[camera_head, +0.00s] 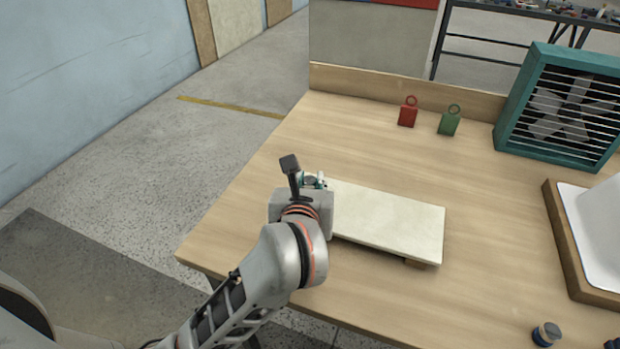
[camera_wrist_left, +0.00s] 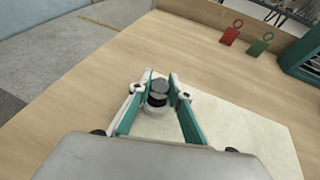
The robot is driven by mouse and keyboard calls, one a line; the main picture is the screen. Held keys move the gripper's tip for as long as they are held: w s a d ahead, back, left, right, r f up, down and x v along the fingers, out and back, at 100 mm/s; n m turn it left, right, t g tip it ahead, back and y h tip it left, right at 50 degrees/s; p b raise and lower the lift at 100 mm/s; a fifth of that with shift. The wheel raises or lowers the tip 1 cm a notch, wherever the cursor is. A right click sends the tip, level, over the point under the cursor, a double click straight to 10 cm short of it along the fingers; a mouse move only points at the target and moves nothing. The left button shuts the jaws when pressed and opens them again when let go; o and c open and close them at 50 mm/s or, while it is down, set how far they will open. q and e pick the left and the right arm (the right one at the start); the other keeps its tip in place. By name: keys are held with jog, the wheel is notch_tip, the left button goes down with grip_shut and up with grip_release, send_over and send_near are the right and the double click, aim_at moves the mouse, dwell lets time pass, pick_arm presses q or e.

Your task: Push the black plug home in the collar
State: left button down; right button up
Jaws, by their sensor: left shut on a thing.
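My left gripper (camera_head: 313,180) is over the left end of a pale board on the table, largely hidden by its own wrist in the head view. In the left wrist view, the gripper (camera_wrist_left: 160,80) is shut on the black plug (camera_wrist_left: 157,98), a short dark round piece with a greyer disc at its far end. A pale rounded edge beneath the plug may be the collar; I cannot tell how far the plug sits in it. The pale board (camera_head: 390,222) also shows in the left wrist view (camera_wrist_left: 245,130). My right gripper is not in view.
A teal-framed fan (camera_head: 560,108) is at the back right. A wood-edged white tray (camera_head: 567,258) and a small dark jar (camera_head: 546,333) are at the right. The table is clear between.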

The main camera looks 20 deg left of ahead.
pick_arm(q)
jog(key=shift+f, duration=0.5)
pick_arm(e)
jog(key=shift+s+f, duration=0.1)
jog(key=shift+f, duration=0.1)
pick_arm(q)
jog(key=c, duration=1.8)
grip_release()
jog(key=shift+s, duration=0.1)
jog(key=v, duration=0.7)
jog(key=shift+s+d+r, duration=0.1)
jog(key=shift+s, duration=0.25)
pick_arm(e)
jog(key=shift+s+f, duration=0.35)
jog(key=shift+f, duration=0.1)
pick_arm(q)
jog(key=shift+r, duration=0.1)
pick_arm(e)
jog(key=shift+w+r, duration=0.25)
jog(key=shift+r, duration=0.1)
